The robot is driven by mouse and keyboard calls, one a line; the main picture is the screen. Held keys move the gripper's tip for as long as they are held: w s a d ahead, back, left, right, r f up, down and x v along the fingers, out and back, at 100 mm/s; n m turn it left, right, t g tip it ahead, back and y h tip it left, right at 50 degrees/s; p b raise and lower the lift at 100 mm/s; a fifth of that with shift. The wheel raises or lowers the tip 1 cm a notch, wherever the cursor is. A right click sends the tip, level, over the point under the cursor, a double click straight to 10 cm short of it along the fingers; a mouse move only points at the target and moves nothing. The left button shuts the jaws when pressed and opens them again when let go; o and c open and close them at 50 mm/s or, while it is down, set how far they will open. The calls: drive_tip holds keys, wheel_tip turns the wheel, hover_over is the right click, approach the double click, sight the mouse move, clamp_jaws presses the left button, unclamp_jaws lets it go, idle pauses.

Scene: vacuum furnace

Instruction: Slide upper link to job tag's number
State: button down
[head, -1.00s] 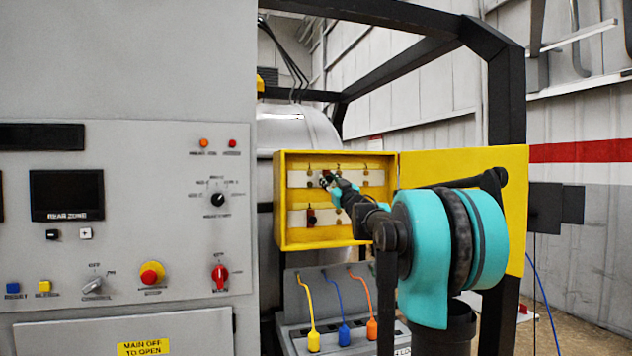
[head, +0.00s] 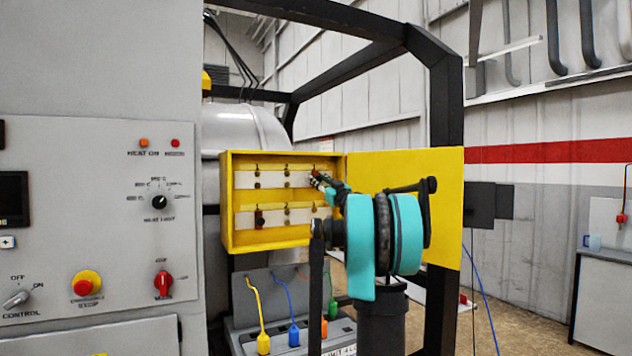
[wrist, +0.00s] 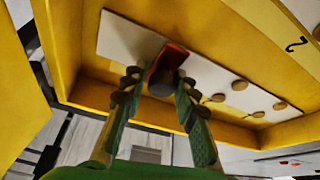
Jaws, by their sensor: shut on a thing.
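The yellow box (head: 226,200) stands open and holds an upper white strip (head: 245,179) and a lower white strip (head: 298,214), both with brass studs. In the head view my gripper (head: 318,181) is at the right end of the upper strip and hides what it holds. In the wrist view my gripper (wrist: 160,82) is shut on the upper link (wrist: 172,54), a red-brown piece with a dark knob, close against the white strip (wrist: 125,38). A lower link (head: 259,217), dark and reddish, sits at the left of the lower strip. I cannot make out a job tag.
The yellow door (head: 420,210) is swung open at the right, behind my arm. Yellow, blue and orange-topped cables stand below the box, including a yellow plug (head: 263,343) and a blue plug (head: 294,335). The grey control panel (head: 110,220) is at the left.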

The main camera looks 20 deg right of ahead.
drive_tip(key=shift+d, duration=0.1)
drive_tip(key=c, duration=1.3)
unclamp_jaws()
drive_tip(key=shift+o, duration=0.2)
drive_tip(key=v, duration=1.2)
